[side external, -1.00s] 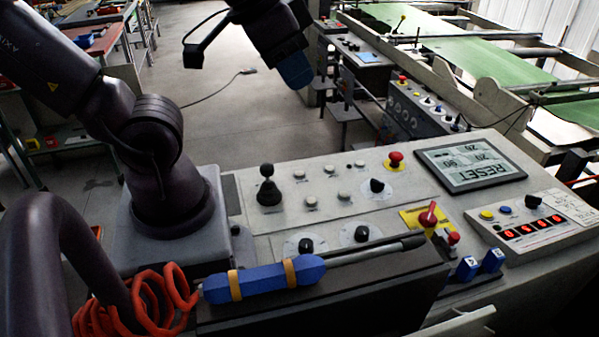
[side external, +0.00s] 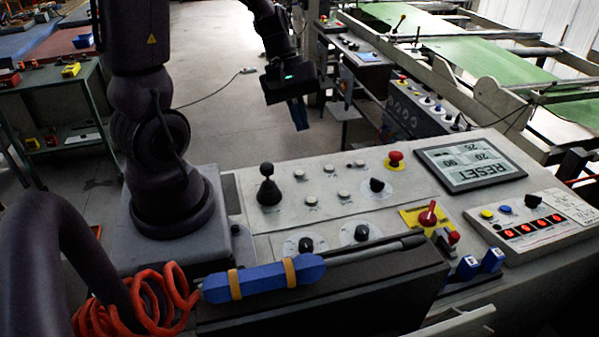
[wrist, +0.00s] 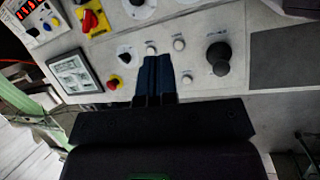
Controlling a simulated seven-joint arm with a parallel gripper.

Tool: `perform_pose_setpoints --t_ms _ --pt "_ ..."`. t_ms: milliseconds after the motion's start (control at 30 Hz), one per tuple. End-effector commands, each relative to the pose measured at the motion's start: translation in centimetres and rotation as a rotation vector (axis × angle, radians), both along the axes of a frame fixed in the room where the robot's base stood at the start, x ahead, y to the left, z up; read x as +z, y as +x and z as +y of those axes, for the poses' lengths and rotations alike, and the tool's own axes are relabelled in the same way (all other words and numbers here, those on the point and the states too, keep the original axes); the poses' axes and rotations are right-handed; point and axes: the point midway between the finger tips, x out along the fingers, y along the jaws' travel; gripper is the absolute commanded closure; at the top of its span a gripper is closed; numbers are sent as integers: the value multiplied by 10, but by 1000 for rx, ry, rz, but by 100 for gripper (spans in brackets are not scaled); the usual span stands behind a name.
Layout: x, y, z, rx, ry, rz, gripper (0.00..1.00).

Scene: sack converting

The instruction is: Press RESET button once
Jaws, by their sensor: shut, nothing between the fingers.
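The grey control panel (side external: 240,215) carries several small pale round buttons, one of them in the middle group (side external: 343,194). Their labels are too small to read, so I cannot tell which is RESET. A screen (side external: 470,165) on the panel reads RESET, upside down in the side view; it also shows in the wrist view (wrist: 75,75). My gripper (side external: 300,117) is shut and empty, with blue fingers pointing down, above and behind the panel's far edge in the side view. In the wrist view its fingers (wrist: 156,62) overlap the pale buttons (wrist: 180,44) and hide part of that group.
A black joystick (side external: 268,190) stands left of the buttons. A red mushroom button (side external: 395,159) and black knob (side external: 377,185) are to their right. A red switch on a yellow plate (side external: 428,214) and a counter box (side external: 535,225) lie farther right. A blue-handled tool (side external: 265,280) lies in front.

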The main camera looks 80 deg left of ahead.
Motion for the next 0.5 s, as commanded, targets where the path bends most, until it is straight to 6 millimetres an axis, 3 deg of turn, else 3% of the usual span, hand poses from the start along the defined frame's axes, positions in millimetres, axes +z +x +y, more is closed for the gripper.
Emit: perform_pose_setpoints --t_ms 333,500 --pt "-86 9 80 1157 -506 257 100" --pt "-108 20 116 1634 -728 323 100"
